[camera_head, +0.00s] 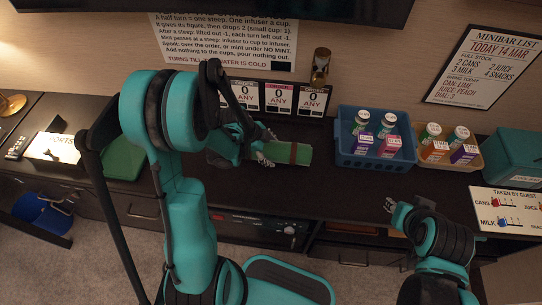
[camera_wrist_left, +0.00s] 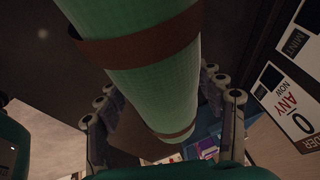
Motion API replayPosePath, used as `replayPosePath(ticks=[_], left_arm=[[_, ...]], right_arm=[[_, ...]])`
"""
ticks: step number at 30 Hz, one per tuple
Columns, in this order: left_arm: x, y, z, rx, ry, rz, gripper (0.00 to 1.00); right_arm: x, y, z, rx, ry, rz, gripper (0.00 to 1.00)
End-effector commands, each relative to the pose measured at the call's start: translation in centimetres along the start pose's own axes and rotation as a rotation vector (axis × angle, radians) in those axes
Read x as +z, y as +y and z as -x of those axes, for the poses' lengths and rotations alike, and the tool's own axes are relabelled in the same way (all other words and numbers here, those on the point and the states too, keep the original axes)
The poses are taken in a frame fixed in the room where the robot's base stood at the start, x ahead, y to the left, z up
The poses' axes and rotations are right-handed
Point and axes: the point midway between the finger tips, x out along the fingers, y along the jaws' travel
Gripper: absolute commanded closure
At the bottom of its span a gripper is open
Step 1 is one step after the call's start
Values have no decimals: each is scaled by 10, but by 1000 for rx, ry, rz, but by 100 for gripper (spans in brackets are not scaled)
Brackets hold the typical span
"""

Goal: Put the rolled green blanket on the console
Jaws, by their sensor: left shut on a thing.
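The rolled green blanket (camera_head: 293,153) with a brown band lies level over the dark console (camera_head: 345,192), left of the blue bin. My left gripper (camera_head: 263,150) is shut on the blanket from its left end. In the left wrist view the blanket (camera_wrist_left: 145,65) runs between the two fingers of the left gripper (camera_wrist_left: 160,95), and two brown bands show. I cannot tell whether the blanket touches the console top. My right gripper (camera_head: 400,207) is near the console's front edge at right, away from the blanket; its jaws are too small to read.
The blue bin (camera_head: 347,158) and a tan tray (camera_head: 473,164) hold bottles and cartons. A teal box (camera_head: 515,155) stands at far right. An hourglass (camera_head: 320,66) and number cards (camera_head: 278,98) are behind the blanket. The console top in front of the bin is bare.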

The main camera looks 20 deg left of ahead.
Motion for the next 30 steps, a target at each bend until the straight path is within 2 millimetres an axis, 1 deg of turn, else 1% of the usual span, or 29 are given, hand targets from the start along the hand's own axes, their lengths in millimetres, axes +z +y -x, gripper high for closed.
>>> replayPosePath(ticks=[1,4,14,15,17,18,26,29,30], left_arm=[[5,3,-12,0,0,0,72],[9,6,-23,0,0,0,72],[9,7,-24,0,0,0,72],[10,7,-24,0,0,0,30],[9,7,-24,0,0,0,14],[9,6,-23,0,0,0,11],[9,6,-23,0,0,0,11],[8,6,-20,0,0,0,11],[8,6,-16,-1,-1,1,11]], right_arm=[[5,0,-7,0,0,0,69],[8,0,-12,0,0,0,69],[9,0,-12,0,0,0,69],[9,0,-13,0,0,0,69],[9,0,-12,0,0,0,69],[9,0,-12,0,0,0,69],[8,0,-12,0,0,0,69],[6,0,-9,0,0,0,69],[6,0,-8,0,0,0,69]])
